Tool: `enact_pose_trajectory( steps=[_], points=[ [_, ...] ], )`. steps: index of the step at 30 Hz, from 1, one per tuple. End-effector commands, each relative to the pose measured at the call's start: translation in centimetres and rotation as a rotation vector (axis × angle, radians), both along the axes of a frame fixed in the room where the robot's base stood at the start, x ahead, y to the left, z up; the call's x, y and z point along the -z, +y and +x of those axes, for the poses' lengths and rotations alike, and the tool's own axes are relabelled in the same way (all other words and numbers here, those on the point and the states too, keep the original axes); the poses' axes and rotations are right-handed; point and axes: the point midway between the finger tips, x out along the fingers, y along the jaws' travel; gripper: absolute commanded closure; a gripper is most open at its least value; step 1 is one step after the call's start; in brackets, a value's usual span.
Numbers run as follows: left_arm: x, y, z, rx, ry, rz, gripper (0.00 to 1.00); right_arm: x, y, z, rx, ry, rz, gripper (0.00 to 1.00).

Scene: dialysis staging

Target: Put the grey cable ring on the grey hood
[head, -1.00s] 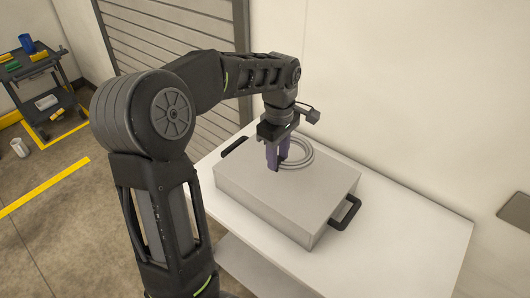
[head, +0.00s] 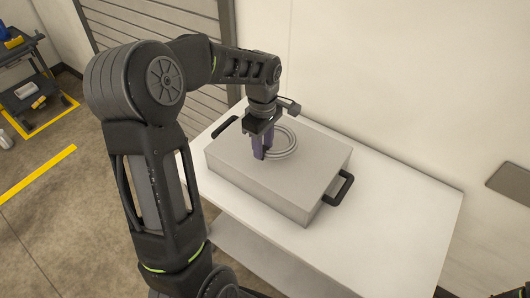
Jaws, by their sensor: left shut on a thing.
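The grey cable ring (head: 292,145) is a coiled loop at the top of the grey hood (head: 250,182), near its back edge. The hood is a flat grey box with black handles at two ends, standing on a white table. My left gripper (head: 262,154), with purple fingers, is shut on the left side of the ring, low over the hood. I cannot tell whether the ring touches the hood top. My right gripper is not in view.
The white table (head: 400,225) has clear room to the right and front of the hood. A wall stands close behind it. A black cart (head: 28,85) stands at the far left beyond yellow floor lines. A grey panel (head: 510,181) is on the wall at right.

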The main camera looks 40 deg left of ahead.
Motion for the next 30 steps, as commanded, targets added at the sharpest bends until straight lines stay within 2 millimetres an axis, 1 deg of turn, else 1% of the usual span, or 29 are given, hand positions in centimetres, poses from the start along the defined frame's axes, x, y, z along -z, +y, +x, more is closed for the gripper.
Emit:
enact_pose_trajectory(
  steps=[3, 11, 14, 18, 21, 30],
  points=[
    [0.6, 0.0, 0.0, 0.0, -0.001, 0.001, 1.0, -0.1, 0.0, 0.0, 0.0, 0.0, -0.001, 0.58],
    [0.7, 0.0, 0.1, 0.001, -0.002, 0.001, 1.0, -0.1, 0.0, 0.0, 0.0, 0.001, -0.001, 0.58],
    [1.6, 0.0, 0.0, 0.002, 0.002, 0.0, 1.0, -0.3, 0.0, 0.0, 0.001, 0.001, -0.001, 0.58],
    [3.6, 0.0, -0.1, 0.0, 0.003, -0.001, 1.0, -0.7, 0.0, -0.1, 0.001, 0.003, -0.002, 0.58],
    [4.3, 0.0, 0.0, 0.001, 0.0, 0.0, 1.0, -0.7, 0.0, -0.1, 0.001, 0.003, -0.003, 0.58],
    [4.6, 0.0, 0.0, 0.001, -0.002, 0.001, 1.0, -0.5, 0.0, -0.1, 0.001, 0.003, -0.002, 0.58]
  ],
)
